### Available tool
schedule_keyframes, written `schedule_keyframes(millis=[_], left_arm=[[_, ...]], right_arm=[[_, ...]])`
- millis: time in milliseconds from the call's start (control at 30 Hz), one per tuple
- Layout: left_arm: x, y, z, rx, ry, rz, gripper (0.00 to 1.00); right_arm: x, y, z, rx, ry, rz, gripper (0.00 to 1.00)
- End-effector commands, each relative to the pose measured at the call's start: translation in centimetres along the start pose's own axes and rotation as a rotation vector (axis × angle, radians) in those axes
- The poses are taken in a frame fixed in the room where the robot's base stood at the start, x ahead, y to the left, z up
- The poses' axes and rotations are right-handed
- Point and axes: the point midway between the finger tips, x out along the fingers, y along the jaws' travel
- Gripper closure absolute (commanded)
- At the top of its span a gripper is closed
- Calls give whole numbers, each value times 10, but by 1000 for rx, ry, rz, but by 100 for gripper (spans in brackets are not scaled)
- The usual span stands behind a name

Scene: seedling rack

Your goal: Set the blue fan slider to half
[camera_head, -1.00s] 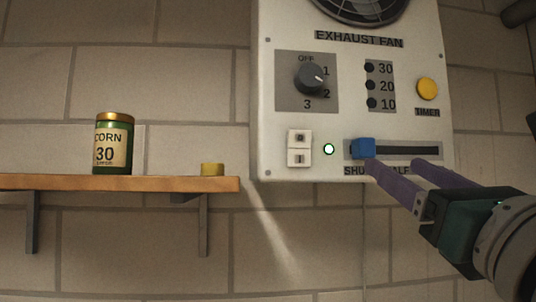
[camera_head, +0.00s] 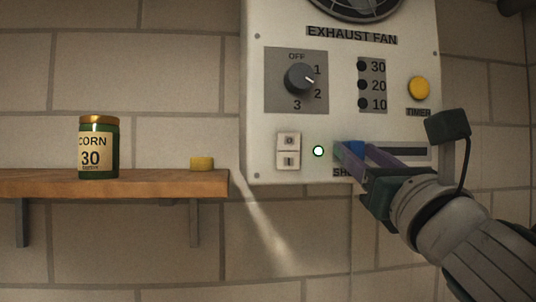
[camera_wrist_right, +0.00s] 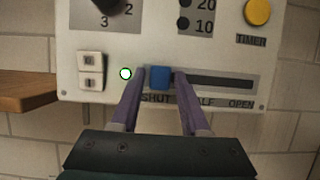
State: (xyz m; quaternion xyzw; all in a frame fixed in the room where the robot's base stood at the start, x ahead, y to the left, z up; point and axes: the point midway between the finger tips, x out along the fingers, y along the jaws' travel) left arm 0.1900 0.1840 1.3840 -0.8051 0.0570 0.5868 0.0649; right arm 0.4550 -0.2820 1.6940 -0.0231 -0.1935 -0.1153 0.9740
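The blue fan slider (camera_head: 356,148) is at the left end of its dark slot (camera_head: 412,152), low on the exhaust fan panel (camera_head: 260,110). In the right wrist view the slider (camera_wrist_right: 159,78) is above the SHUT label, left of the partly covered HALF label and the OPEN label. My right gripper (camera_wrist_right: 160,73) is open, with one purple finger on each side of the slider. Narrow gaps seem to show between the fingers and the slider; contact is not clear. In the head view the fingers partly hide the slider and the labels. My left gripper is not in view.
The panel also has a rotary knob (camera_head: 300,78), a yellow timer button (camera_head: 419,88), a white two-part switch (camera_head: 288,151) and a lit round lamp (camera_head: 318,151). A wooden shelf (camera_head: 140,184) at left holds a corn can (camera_head: 98,148) and a small yellow object (camera_head: 201,163).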

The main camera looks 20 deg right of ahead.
Motion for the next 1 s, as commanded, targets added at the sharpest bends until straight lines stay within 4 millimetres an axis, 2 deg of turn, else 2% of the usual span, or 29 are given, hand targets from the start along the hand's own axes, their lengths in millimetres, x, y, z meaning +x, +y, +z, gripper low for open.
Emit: schedule_keyframes(millis=[33,300,400,1000], left_arm=[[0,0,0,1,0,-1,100],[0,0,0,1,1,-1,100],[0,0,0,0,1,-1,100],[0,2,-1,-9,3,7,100]], right_arm=[[0,0,0,0,0,0,61],[0,0,0,0,0,0,92],[0,0,0,0,0,0,100],[0,0,0,0,-1,1,100]])
